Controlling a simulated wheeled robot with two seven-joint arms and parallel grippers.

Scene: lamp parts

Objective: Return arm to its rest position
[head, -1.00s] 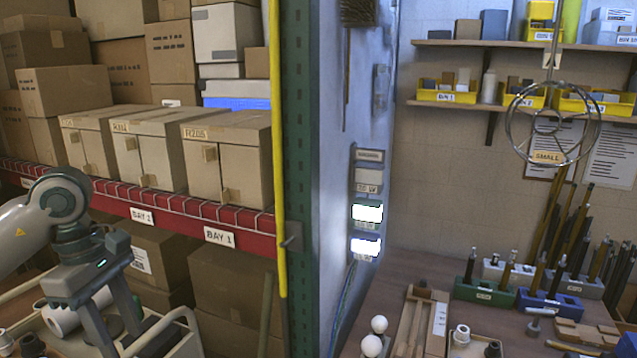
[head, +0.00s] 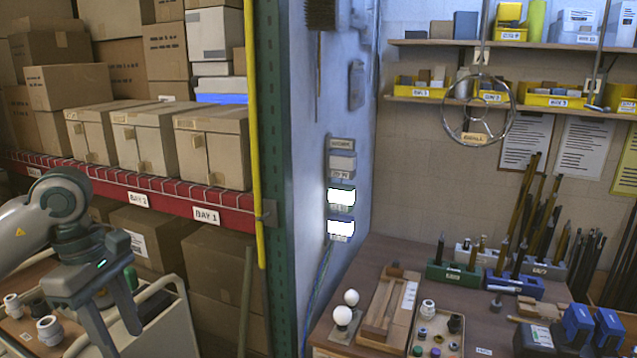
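My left arm (head: 62,212) comes in from the left edge, bent at a joint, with its gripper (head: 122,338) pointing down. The two fingers stand apart and I see nothing held between them. The near finger runs to the bottom edge of the picture, so its tip is hard to see. The gripper is in front of a cart (head: 165,325) with a tray; I cannot tell whether it touches it. My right arm and gripper are not in view.
Several white fittings (head: 50,330) lie on the cart. A red-beamed rack (head: 180,201) with boxes stands behind. A yellow pole (head: 255,130) and green post (head: 279,150) stand mid-left. A bench (head: 400,258) at right holds white bulbs (head: 343,315) and lamp parts. A wire ring (head: 478,110) hangs above.

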